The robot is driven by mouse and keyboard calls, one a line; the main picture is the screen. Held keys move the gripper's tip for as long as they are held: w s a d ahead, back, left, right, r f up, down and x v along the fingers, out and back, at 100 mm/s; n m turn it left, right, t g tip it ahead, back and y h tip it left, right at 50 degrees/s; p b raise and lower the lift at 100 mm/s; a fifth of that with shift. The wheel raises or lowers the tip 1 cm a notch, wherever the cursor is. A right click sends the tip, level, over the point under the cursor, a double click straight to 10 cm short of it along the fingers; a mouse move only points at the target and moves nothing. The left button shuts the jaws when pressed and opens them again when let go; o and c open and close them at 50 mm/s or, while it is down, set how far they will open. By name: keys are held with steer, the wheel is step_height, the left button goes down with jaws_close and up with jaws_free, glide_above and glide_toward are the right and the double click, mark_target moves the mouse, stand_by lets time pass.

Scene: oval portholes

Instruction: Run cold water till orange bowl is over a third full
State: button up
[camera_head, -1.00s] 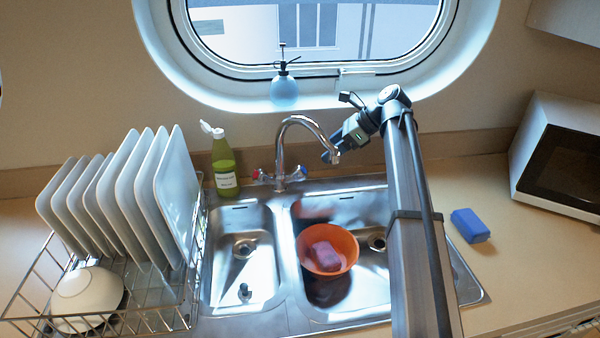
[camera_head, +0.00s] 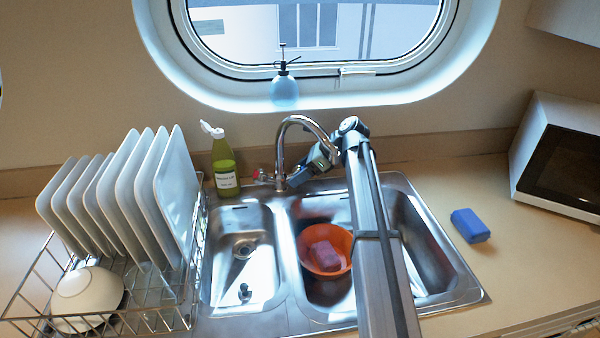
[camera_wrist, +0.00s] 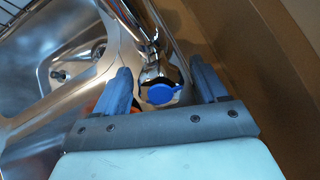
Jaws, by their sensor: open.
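The orange bowl (camera_head: 344,242) sits in the right sink basin with a pink sponge (camera_head: 324,255) in it; my arm partly covers its right side. No water stream shows. The chrome faucet (camera_head: 284,140) arches over the sink. Its red-marked knob (camera_head: 259,174) is at the left of its base. The blue-capped knob (camera_wrist: 160,94) shows in the wrist view, between the fingers of my open gripper (camera_wrist: 163,82); I cannot tell if they touch it. In the head view, my gripper (camera_head: 297,178) is just right of the faucet base.
A green soap bottle (camera_head: 224,165) stands left of the faucet. A dish rack (camera_head: 190,290) with plates (camera_head: 175,190) is at the left. A blue sponge (camera_head: 470,225) lies right of the sink, near the microwave (camera_head: 562,155). The left basin (camera_head: 225,285) holds no dishes.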

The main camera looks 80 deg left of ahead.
steer(key=c, duration=1)
steer(key=shift+n, duration=1.2)
steer(key=shift+c, duration=0.2)
steer(key=shift+s, duration=0.1)
steer(key=o, duration=1)
steer(key=shift+o, duration=0.2)
steer(key=v, duration=1.4)
steer(key=shift+d+f, duration=0.1)
steer(key=shift+f, duration=0.1)
